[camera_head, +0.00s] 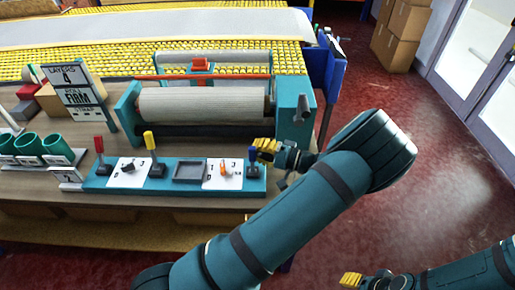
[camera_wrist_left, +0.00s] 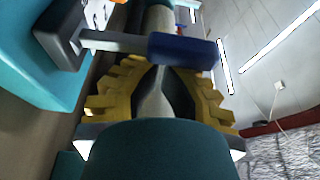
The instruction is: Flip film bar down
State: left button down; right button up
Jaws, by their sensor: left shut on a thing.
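My left gripper (camera_head: 266,150), with yellow padded fingers, is at the right end of the teal control panel (camera_head: 145,186). It is shut on the blue-handled lever (camera_head: 253,166). In the left wrist view the lever's blue grip (camera_wrist_left: 182,50) crosses at the yellow fingertips (camera_wrist_left: 160,72), on a grey stem from a dark base. An orange-red bar (camera_head: 165,77) with a red block spans the roller machine behind; I cannot tell whether it is the film bar. My right gripper (camera_head: 350,280) is partly in view at the bottom edge, away from the panel; its opening is unclear.
A red lever (camera_head: 99,145) and a yellow lever (camera_head: 149,141) stand on the panel's left part. The roller machine (camera_head: 200,104) is close behind. Green cups (camera_head: 57,144) and a sign (camera_head: 78,92) are at left. Red floor at right is open.

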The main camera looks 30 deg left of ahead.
aim_at(254, 159)
pick_arm(q)
jog(key=shift+s+d+r, duration=0.3)
jog(key=shift+s+d, duration=0.2)
jog(key=shift+s, duration=0.25)
jog(key=shift+s+d+n, duration=0.3)
jog(key=shift+s+n, duration=0.2)
jog(key=shift+n, duration=0.2)
jog(key=shift+s+d+f, duration=0.1)
jog(key=shift+s+f, duration=0.05)
jog(key=shift+s, duration=0.1)
pick_arm(e)
jog(key=shift+r, duration=0.25)
pick_arm(q)
jog(key=shift+s+d+f, duration=0.1)
jog(key=shift+s+f, duration=0.05)
jog(key=shift+d+f, duration=0.1)
jog(key=shift+d, duration=0.05)
